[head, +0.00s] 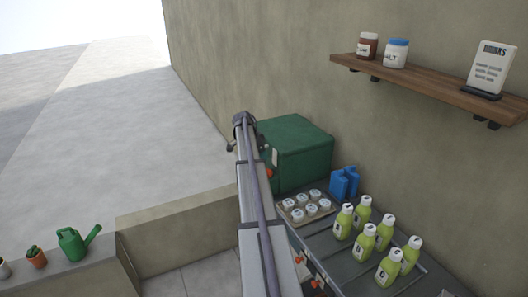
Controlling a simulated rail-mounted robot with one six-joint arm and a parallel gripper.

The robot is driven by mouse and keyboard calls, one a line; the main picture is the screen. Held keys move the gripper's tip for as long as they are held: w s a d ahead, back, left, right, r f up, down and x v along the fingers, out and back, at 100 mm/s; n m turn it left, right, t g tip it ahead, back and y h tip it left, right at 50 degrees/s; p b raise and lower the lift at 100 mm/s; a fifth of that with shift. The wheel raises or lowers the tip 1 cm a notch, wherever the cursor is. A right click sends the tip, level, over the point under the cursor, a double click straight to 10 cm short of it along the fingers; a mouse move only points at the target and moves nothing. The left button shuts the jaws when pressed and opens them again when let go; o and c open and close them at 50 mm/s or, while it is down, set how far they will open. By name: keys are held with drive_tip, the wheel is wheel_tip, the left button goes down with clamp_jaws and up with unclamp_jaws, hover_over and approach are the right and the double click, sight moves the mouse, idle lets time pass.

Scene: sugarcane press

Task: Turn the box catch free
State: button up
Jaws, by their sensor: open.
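A green box (305,150) stands against the wall at the back of the counter, with its lid down. A small orange-red part (269,173) shows on its front face beside my arm. It may be the catch, but it is too small to tell which way it is turned. A pale plate (275,156) sits just above it. My arm rises in front of the box and covers the left part of its front.
A tray (285,204) of white-lidded cups, a blue container (344,182) and several green bottles (363,243) stand on the grey counter (340,265). A wooden shelf (430,80) with jars hangs above. A low wall (180,230) lies left, with a green watering can (74,244).

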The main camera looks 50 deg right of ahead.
drive_tip(key=a+f+n+b, duration=0.4)
drive_tip(key=a, duration=0.6)
drive_tip(key=s+a+f+n+t+y+b, duration=0.1)
drive_tip(key=a+f+n+b, duration=0.3)
drive_tip(key=a, duration=0.5)
drive_tip(key=a+f+n+b, duration=0.3)
drive_tip(key=a+f+b, duration=0.2)
drive_tip(key=a, duration=0.5)
drive_tip(key=shift+s+a+f+n+t+y+b, duration=0.2)
drive_tip(key=shift+a+n+t+y+b, duration=0.1)
drive_tip(key=shift+n+y, duration=0.1)
drive_tip(key=shift+c, duration=0.4)
